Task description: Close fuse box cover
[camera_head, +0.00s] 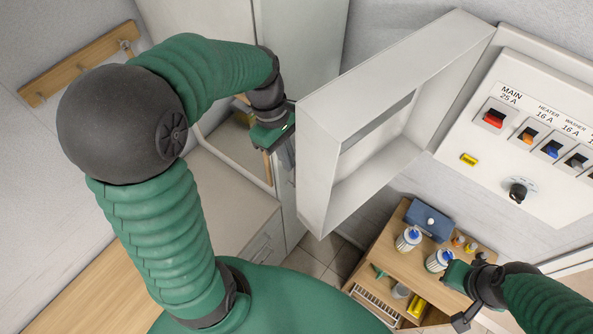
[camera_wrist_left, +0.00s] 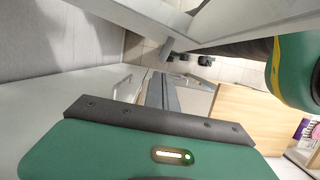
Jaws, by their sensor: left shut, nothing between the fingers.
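The fuse box (camera_head: 530,140) is a white panel on the right wall with coloured switches and a black knob. Its cover (camera_head: 392,45), a white box-like frame with a rectangular window slot, stands swung open to the left of the panel. My left gripper (camera_head: 287,152) is shut and empty, at the left, outer side of the cover's free end; whether it touches the cover is unclear. In the left wrist view the cover (camera_wrist_left: 225,22) probably runs across the top. My right gripper (camera_head: 460,300) is low at the right, below the fuse box, its jaws unclear.
A wooden shelf unit (camera_head: 385,262) with a blue box (camera_head: 429,220), white-and-blue cans (camera_head: 408,238) and small items stands below the fuse box. A tall white cabinet (camera_head: 300,50) is behind my left gripper. A wooden peg rail (camera_head: 80,63) is on the left wall.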

